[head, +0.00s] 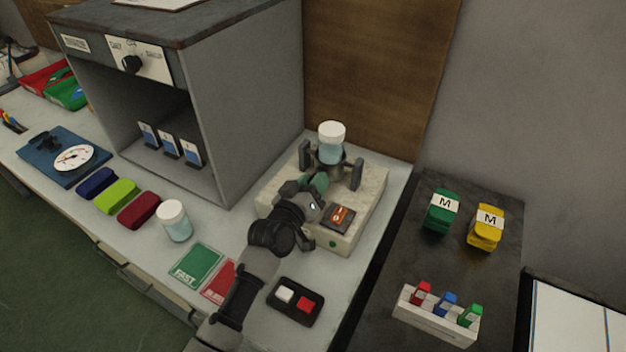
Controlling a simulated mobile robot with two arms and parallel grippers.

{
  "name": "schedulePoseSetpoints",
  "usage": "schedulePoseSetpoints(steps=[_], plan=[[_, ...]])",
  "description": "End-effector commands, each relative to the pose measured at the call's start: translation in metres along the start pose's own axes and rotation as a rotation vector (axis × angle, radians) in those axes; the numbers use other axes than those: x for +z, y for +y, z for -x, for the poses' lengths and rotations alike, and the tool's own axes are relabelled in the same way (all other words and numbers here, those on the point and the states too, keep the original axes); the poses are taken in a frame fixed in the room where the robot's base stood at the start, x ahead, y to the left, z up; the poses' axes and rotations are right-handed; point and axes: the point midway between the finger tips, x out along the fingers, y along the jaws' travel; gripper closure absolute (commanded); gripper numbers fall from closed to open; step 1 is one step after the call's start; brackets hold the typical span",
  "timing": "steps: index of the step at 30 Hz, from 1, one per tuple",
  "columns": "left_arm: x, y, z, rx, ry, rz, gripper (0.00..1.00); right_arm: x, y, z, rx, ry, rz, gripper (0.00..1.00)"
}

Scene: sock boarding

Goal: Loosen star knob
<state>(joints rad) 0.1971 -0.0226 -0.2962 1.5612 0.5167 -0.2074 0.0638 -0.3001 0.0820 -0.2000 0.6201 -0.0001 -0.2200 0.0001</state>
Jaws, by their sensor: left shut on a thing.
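A beige block-shaped device (361,222) stands on the pale bench. A clear jar with a white lid (331,143) stands upright on top of it, between the dark posts of a clamp (355,173). A green knob-like part (319,182), which looks like the star knob, shows at the near side of the clamp. My left gripper (314,190) is at this part and shut on it. The gripper and wrist hide most of the knob and the device's left front. My right gripper is out of view.
A grey open-fronted cabinet (245,95) stands behind on the left. A dark side table (425,265) is on the right.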

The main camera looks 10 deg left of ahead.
Motion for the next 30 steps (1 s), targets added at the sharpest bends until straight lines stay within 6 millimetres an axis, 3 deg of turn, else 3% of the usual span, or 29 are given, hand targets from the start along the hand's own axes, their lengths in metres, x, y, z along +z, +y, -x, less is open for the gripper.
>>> schedulePoseSetpoints(steps=[21, 22, 24, 26, 30], plan=[[-0.0007, -0.0004, -0.0002, 0.001, 0.002, 0.086, 0.88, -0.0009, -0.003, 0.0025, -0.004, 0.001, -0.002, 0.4], [-0.0007, -0.0004, -0.0002, 0.001, 0.002, 0.086, 0.6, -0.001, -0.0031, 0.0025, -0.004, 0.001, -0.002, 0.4], [-0.0006, -0.0003, -0.0002, 0.001, 0.002, 0.085, 0.49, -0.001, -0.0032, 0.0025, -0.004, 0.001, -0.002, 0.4], [-0.0006, -0.0003, -0.0002, 0.001, 0.001, 0.085, 0.41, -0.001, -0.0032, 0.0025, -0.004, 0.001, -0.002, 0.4], [-0.0004, -0.0003, -0.0001, 0.001, 0.001, 0.085, 0.41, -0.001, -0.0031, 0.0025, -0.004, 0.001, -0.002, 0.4]])
